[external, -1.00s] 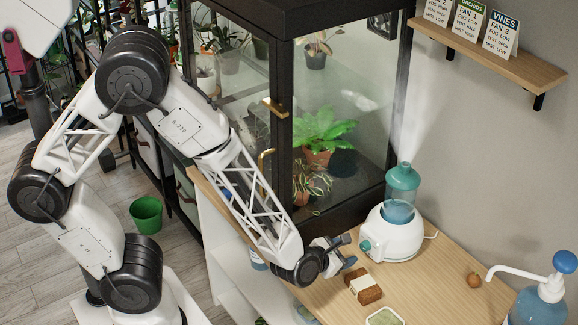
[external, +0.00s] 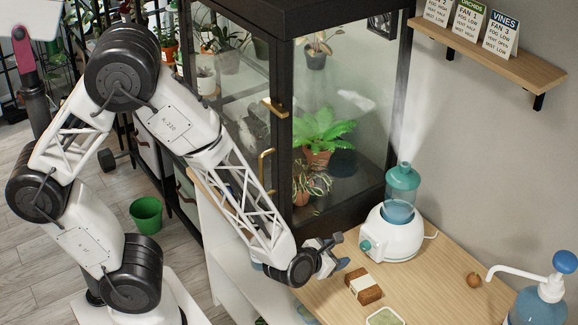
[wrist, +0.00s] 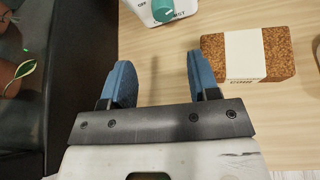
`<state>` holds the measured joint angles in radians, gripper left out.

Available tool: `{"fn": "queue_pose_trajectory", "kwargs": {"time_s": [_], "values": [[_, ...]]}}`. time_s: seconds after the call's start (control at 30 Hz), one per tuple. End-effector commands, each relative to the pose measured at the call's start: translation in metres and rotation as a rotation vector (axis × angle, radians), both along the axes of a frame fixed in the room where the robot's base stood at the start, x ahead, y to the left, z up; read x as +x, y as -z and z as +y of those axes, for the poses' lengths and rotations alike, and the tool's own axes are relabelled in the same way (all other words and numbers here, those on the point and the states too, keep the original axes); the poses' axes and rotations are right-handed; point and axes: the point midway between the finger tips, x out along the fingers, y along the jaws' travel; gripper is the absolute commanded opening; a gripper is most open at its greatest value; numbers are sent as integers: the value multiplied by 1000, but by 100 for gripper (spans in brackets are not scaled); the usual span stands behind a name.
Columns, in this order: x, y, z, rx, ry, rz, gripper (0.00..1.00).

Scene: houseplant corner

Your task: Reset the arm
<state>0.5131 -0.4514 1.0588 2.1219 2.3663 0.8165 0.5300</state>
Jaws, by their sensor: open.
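My gripper (external: 341,250) is open and empty above the left edge of the wooden table, just left of the white humidifier. In the wrist view its two blue fingers (wrist: 160,82) stand apart with bare wood and a strip of dark cabinet base behind them. My arm reaches down to it from the left in the external view.
The white humidifier (external: 392,236) with a teal top is misting. A brown block with a white band (external: 364,287) lies near my gripper, also in the wrist view (wrist: 247,55). A glass plant cabinet (external: 350,120) stands behind. A blue pump bottle (external: 540,305) is at right.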

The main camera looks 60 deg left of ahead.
Motion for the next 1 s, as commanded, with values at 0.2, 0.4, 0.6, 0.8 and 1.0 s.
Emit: {"fn": "queue_pose_trajectory", "kwargs": {"time_s": [0.2, 0.4, 0.6, 0.8, 1.0], "values": [[-42, 8, 23, -167, -161, 109, 55], [-100, 15, 51, -403, -412, 225, 55], [-134, 6, 81, -606, -684, 240, 55], [-147, -18, 114, -746, -947, 168, 55], [-161, -43, 144, -863, -1211, 87, 55]]}}
